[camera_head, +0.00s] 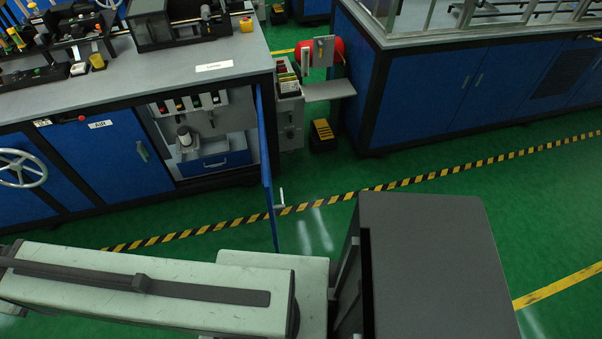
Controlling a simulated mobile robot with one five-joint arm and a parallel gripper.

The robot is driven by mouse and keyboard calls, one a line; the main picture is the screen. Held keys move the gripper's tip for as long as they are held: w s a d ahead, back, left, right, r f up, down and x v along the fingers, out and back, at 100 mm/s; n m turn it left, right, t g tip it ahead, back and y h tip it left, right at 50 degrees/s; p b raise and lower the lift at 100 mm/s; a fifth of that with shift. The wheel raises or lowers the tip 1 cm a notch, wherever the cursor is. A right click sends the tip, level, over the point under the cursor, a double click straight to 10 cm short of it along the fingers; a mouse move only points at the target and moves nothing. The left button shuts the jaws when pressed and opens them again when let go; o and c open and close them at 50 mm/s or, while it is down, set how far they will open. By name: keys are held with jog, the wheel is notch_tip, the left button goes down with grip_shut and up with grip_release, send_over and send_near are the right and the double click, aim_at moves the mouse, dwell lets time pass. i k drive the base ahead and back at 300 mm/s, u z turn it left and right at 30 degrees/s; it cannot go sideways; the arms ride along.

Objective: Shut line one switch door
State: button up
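The switch door (267,165) is a thin blue panel, seen nearly edge-on in the head view. It stands wide open at the right side of the cabinet opening and sticks out toward me over the green floor. A small pale handle (280,201) shows low on its right side. The open compartment (203,162) shows a row of switches (188,104) with coloured parts, a grey cylinder and a blue drawer. Pale and dark links of mine fill the lower part; my gripper's fingers are not visible.
A closed blue door (120,153) is left of the opening, with a handwheel (20,168) further left. A grey side unit with a shelf (328,90) stands right of the cabinet. Black-and-yellow floor tape (430,177) crosses the open green floor. Another blue cabinet (440,95) stands right.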

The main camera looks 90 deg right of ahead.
aim_at(266, 173)
jog(key=u, duration=0.05)
jog(key=k, duration=2.25)
jog(key=z, duration=1.4)
jog(key=i, duration=1)
jog(key=u, duration=0.4)
jog(key=k, duration=1.35)
jog(key=u, duration=0.8)
jog(key=i, duration=0.95)
jog(key=u, duration=0.3)
